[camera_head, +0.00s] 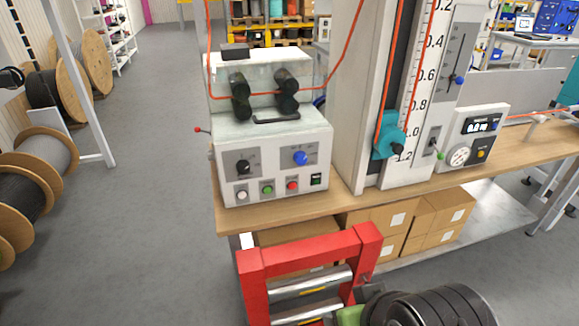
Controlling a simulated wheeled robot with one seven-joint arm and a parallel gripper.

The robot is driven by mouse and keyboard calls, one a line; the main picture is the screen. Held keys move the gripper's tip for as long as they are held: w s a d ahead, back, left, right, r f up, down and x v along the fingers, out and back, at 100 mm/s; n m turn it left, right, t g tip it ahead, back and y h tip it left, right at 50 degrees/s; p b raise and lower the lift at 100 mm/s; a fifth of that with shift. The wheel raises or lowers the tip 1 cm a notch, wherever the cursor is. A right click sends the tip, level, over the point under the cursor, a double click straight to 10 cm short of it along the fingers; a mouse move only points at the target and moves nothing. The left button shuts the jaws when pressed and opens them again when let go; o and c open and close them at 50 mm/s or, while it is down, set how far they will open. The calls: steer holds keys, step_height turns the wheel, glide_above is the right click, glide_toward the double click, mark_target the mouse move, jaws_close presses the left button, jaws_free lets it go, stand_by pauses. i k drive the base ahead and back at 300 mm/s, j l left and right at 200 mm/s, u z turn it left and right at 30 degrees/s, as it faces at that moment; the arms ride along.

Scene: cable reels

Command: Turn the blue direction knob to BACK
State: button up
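The blue direction knob (300,158) is on the upper right of the sloped front panel of a white machine (270,130) on the bench. Small markings surround the knob, but they are too small to read, so I cannot tell which setting it points to. A black knob (243,167) is to its left on the same panel. Below them is a row with a white button (242,195), a green button (267,189), a red button (292,185) and a dark green rocker switch (316,179).
A wooden bench (345,212) carries the machine and a tall measuring column (355,90) to its right. Cable reels (42,150) stand left; the aisle floor (140,190) is clear.

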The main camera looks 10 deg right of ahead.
mark_target(300, 157)
steer(key=i+l+u, duration=0.1)
steer(key=u, duration=0.35)
steer(key=l+u, duration=0.2)
steer(key=u, duration=0.2)
steer(key=i+l+u, duration=0.1)
steer(key=u, duration=0.35)
steer(key=l+u, duration=0.25)
steer(key=u, duration=0.2)
